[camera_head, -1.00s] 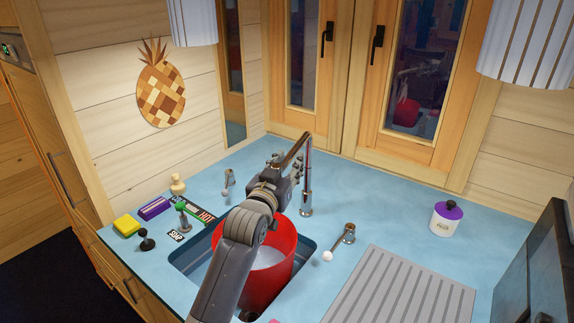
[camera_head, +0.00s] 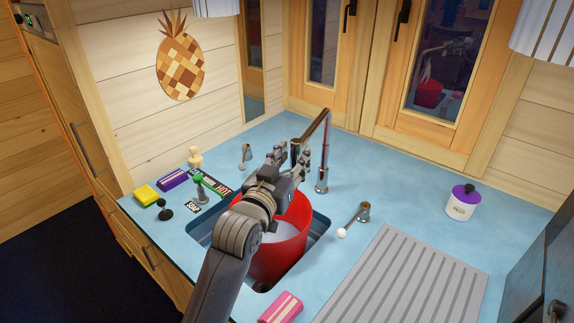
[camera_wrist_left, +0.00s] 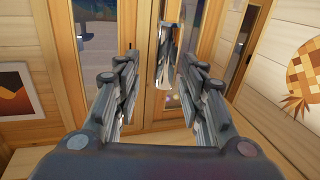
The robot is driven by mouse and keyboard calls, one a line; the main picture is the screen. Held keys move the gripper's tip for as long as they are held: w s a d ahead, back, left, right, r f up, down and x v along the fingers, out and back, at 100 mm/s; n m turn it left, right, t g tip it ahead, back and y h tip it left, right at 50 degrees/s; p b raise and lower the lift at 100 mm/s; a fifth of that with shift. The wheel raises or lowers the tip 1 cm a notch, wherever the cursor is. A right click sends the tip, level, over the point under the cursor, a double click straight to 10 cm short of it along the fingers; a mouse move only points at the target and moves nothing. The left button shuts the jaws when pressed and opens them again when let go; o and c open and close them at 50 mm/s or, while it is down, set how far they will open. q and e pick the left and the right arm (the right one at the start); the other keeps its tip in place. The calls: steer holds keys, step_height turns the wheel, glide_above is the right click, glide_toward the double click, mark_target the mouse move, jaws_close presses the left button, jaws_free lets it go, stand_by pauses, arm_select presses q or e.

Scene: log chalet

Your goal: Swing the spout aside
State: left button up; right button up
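The chrome spout (camera_head: 313,127) bends at the top of its upright post behind the sink and slopes down to the left, over the red bucket (camera_head: 281,246). My left gripper (camera_head: 292,155) is above the bucket at the low end of the spout. In the left wrist view its two fingers (camera_wrist_left: 155,62) stand apart, and the shiny spout (camera_wrist_left: 166,68) shows between their tips, nearer the right finger. I cannot tell whether a finger touches it. The bucket stands in the dark blue sink (camera_head: 318,228) with pale contents. My right gripper is out of view.
Lever taps (camera_head: 353,219) (camera_head: 246,156) stand on either side of the spout. A grey draining mat (camera_head: 405,285), a purple-lidded jar (camera_head: 462,203) and a pink sponge (camera_head: 281,308) are on the blue counter. Small items, including a yellow sponge (camera_head: 145,194), sit at left.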

arm_select(q)
steer(key=shift+v, duration=1.6)
